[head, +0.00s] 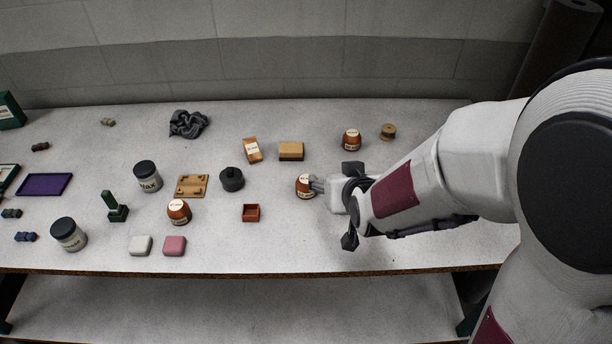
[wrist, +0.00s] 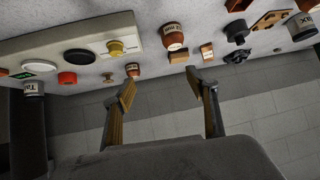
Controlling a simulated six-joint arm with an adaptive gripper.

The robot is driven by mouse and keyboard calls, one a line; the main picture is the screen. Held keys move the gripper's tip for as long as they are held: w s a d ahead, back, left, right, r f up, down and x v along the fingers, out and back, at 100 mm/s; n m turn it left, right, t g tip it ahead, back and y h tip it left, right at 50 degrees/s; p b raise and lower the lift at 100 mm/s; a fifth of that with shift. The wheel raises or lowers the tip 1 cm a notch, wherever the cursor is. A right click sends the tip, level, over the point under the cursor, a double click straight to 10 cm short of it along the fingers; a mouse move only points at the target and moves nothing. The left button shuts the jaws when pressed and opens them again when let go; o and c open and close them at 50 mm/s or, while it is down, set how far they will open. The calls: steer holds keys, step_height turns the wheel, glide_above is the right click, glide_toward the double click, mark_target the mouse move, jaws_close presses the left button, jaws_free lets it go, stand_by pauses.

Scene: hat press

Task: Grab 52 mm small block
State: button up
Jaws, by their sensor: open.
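Three rounded terracotta blocks with pale labels lie on the bench. One (head: 304,187) is right at my gripper (head: 318,185), one (head: 351,141) stands farther back, and one (head: 179,213) is to the left. The labels are too small to read surely, so I cannot tell which is 52 mm. In the wrist view, my gripper (wrist: 162,82) has its two fingers apart with nothing between them. A labelled terracotta block (wrist: 173,37) shows beyond the gap, and a smaller-looking one (wrist: 132,70) is near the left fingertip. Contact with the near block cannot be told.
A wooden spool (head: 388,132) is at the back right. A control panel (wrist: 120,25) with buttons shows in the wrist view.

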steer(key=t, duration=0.2)
glide_toward(308, 188)
steer(key=shift+n+y, duration=0.3)
steer(key=shift+n, duration=0.1)
steer(key=x, duration=0.4)
steer(key=shift+w+d+r, duration=0.2)
steer(key=shift+w+d, duration=0.15)
steer(key=shift+w, duration=0.05)
steer(key=shift+a+f+t, duration=0.3)
steer(key=shift+f, duration=0.2)
steer(key=shift+w, duration=0.1)
steer(key=shift+x, duration=1.25)
steer(key=shift+x, duration=2.55)
steer(key=shift+d+f, duration=0.1)
steer(key=shift+f, duration=0.1)
steer(key=c, duration=1.2)
